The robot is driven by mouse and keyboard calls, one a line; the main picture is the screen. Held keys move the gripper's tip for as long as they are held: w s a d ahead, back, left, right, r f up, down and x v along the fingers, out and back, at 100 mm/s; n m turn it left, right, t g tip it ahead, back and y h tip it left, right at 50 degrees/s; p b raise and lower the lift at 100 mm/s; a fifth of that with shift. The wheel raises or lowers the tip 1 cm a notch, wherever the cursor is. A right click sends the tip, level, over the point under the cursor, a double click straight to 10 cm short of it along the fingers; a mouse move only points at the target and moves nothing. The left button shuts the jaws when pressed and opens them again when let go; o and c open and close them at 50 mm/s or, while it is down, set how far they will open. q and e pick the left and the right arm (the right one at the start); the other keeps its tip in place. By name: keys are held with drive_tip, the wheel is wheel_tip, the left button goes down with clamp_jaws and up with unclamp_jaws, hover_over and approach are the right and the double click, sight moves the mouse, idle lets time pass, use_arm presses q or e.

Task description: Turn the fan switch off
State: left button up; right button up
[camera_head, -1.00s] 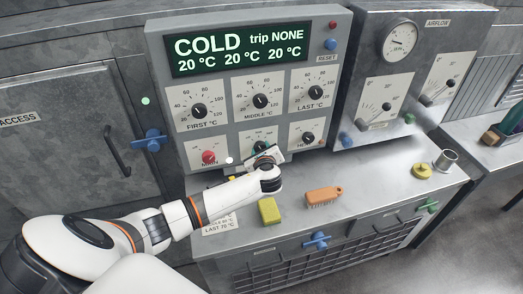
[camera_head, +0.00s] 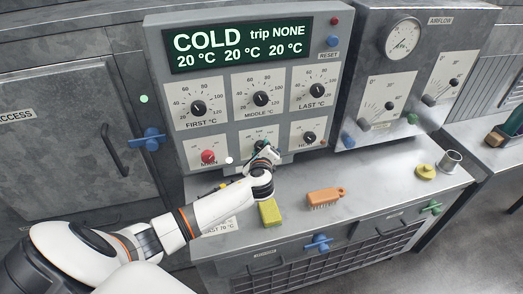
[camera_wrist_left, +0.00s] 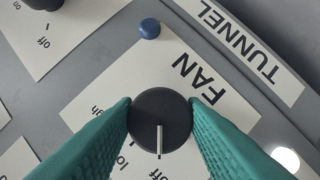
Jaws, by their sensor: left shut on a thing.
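The fan switch is a round black knob (camera_wrist_left: 160,118) with a pale pointer line, on a white plate marked FAN (camera_wrist_left: 200,78). In the left wrist view its pointer aims down toward the word "off" (camera_wrist_left: 158,174). My left gripper (camera_wrist_left: 160,112) has a green ribbed finger on each side of the knob and is shut on it. In the head view my left gripper (camera_head: 266,154) is at the lower middle of the control panel and mostly hides the knob. My right gripper is not in view.
Red main knob (camera_head: 208,156) and heat knob (camera_head: 309,138) flank the fan plate. A display (camera_head: 238,45) reads COLD. A yellow sponge (camera_head: 270,212), an orange brush (camera_head: 325,197) and a yellow knob-like piece (camera_head: 425,171) lie on the metal bench below.

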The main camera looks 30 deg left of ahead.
use_arm(q)
drive_tip(key=o, duration=1)
drive_tip(key=b+v, duration=0.1)
drive_tip(key=v, duration=1.1)
